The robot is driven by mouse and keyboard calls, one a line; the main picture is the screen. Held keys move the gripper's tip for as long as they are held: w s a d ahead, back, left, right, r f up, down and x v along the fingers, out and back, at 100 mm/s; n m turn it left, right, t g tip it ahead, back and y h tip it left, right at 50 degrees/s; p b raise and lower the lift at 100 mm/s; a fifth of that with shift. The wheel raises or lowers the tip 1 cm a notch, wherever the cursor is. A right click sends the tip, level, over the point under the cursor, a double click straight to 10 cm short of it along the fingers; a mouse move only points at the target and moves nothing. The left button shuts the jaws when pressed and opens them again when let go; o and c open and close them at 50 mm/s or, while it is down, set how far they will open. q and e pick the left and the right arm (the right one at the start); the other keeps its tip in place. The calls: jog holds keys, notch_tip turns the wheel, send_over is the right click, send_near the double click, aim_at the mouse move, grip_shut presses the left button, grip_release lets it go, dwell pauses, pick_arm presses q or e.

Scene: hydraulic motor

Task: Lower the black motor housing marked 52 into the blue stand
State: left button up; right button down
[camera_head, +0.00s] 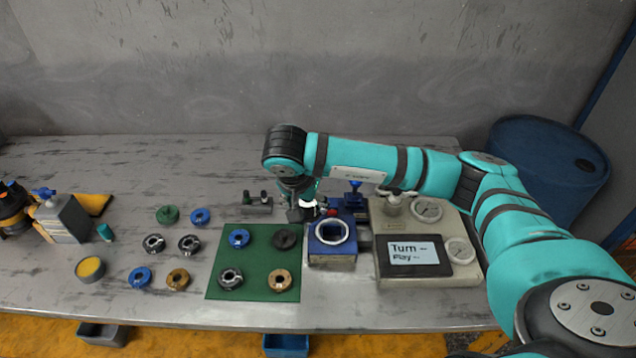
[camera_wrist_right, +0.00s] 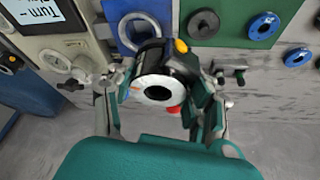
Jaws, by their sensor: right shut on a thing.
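The black motor housing (camera_wrist_right: 150,70) shows in the right wrist view, between the fingers of my right gripper, with a pale ring on the face toward the camera. I cannot read a 52 on it. My right gripper (camera_head: 304,208) is shut on it, at the back-left corner of the blue stand in the head view. The blue stand (camera_head: 332,259) has a pale round ring on top and also shows in the wrist view (camera_wrist_right: 176,14), beyond the housing. The gripper hides most of the housing in the head view. I cannot tell its exact height. My left gripper is not in view.
A grey box with gauges and a screen (camera_head: 414,250) stands right of the stand. A green mat (camera_head: 255,261) with several round parts lies to its left. Small dark posts (camera_head: 257,207) stand behind the mat.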

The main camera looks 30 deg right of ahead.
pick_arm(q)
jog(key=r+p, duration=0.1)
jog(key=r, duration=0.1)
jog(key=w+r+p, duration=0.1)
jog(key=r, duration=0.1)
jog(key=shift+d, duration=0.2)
pick_arm(e)
jog(key=d+f+m+g, duration=0.3)
jog(key=d+f+m, duration=0.3)
jog(key=m, duration=0.4)
jog(key=shift+w+d+g+h, duration=0.15)
jog(key=shift+d+g+h, duration=0.15)
jog(key=shift+d+h, duration=0.1)
jog(key=shift+r, duration=0.15)
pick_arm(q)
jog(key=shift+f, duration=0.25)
pick_arm(e)
jog(key=shift+f, duration=0.2)
pick_arm(q)
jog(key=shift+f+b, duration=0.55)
jog(key=shift+b, duration=0.2)
pick_arm(e)
jog(key=shift+f, duration=0.6)
dwell(0.4)
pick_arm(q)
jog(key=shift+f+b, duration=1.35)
pick_arm(e)
jog(key=shift+f, duration=1.6)
